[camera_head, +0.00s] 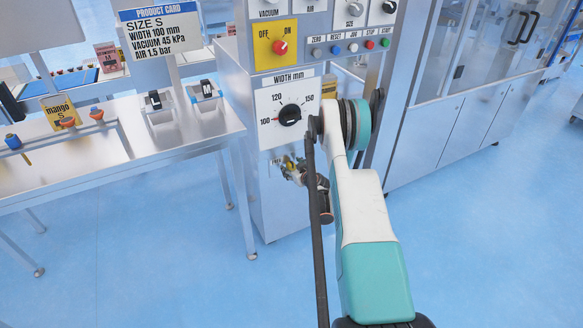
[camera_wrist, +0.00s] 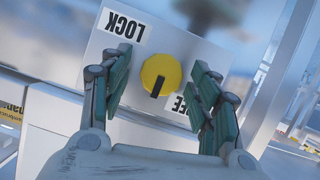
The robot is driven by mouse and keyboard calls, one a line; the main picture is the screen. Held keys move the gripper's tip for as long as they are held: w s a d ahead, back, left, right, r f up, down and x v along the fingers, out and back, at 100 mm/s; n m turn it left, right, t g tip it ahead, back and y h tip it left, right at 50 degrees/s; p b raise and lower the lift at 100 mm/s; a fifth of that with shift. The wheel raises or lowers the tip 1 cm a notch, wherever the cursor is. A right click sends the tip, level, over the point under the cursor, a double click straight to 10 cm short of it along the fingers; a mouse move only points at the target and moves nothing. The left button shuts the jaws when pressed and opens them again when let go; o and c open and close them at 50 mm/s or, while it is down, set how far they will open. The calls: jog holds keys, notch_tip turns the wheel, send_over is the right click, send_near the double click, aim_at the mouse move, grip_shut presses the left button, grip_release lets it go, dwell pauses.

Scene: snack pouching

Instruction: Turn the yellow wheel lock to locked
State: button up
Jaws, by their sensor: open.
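The yellow wheel lock (camera_wrist: 160,73) is a round yellow knob with a black bar on its lower part in the wrist view. It sits on a white plate (camera_wrist: 150,38) with a LOCK label (camera_wrist: 122,26), printed upside down, above and left of it. A second label (camera_wrist: 181,106), apparently FREE, is partly hidden at lower right. The bar slants toward the lower edge of the picture, away from LOCK. My gripper (camera_wrist: 161,60) is open, with one finger on each side of the knob and visible gaps to it. I cannot make out the wheel lock in the head view.
A steel cabinet (camera_head: 240,150) carries a black WIDTH dial (camera_head: 290,115) and a red OFF/ON knob (camera_head: 280,47). A steel table (camera_head: 90,170) stands at left. The blue floor (camera_head: 170,260) in front is clear.

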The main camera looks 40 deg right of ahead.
jog(key=c, duration=1.1)
jog(key=shift+o, duration=0.2)
jog(key=m+y, duration=0.2)
jog(key=m+t, duration=0.1)
jog(key=m, duration=0.1)
jog(key=shift+d+y, duration=0.25)
jog(key=shift+y, duration=0.15)
jog(key=m+y, duration=0.1)
jog(key=m, duration=0.1)
jog(key=m+t+y, duration=0.1)
jog(key=m, duration=0.1)
jog(key=shift+s+d+f, duration=0.1)
jog(key=shift+d+f, duration=0.05)
jog(key=o, duration=1.1)
jog(key=shift+c, duration=0.2)
